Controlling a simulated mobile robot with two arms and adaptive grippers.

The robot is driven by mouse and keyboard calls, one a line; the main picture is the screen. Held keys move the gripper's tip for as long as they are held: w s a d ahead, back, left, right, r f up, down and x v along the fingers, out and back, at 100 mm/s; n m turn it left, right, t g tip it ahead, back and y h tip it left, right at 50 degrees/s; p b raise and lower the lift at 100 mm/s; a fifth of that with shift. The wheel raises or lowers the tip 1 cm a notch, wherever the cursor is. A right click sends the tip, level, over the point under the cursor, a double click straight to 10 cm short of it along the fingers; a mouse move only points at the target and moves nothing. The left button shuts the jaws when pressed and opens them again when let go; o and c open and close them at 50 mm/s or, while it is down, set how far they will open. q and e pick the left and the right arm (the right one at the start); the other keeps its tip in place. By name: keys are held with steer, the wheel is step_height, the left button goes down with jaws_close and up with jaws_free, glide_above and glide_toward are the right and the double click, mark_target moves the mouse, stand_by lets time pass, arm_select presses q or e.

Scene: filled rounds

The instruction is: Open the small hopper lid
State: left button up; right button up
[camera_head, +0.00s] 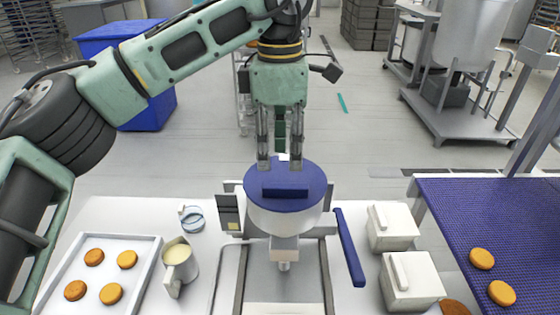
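The small hopper (282,222) is a light round vessel on a machine at the middle of the white table. Its round blue lid (258,178) lies flat over the top, shut, with a darker raised bar (285,192) at its near side. My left gripper (280,163) points down over the lid's far edge. Its two fingers are apart, with a small pale part of the hopper showing between them. Whether the fingertips touch the lid is not clear. My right gripper is out of view.
A tray of round cakes (150,256) and a jug (180,265) stand left of the hopper. A blue bar (348,248) and two white lidded boxes (393,228) (411,282) are to its right. Further right runs a blue conveyor (450,215) with cakes.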

mark_target(280, 185)
arm_select(q)
steer(key=shift+w+a+f, duration=0.1)
steer(key=shift+w, duration=0.05)
steer(key=shift+f, duration=0.35)
steer(key=f+p, duration=0.1)
steer(key=f, duration=0.1)
steer(key=s+f+p, duration=0.1)
steer(key=f, duration=0.1)
steer(key=shift+s+f, duration=0.15)
steer(key=shift+f, duration=0.25)
steer(key=shift+w+f, duration=0.25)
steer(key=shift+f, duration=0.55)
jaws_close()
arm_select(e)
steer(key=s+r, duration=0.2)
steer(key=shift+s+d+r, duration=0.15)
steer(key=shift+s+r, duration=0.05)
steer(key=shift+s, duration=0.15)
arm_select(q)
steer(key=shift+r, duration=0.1)
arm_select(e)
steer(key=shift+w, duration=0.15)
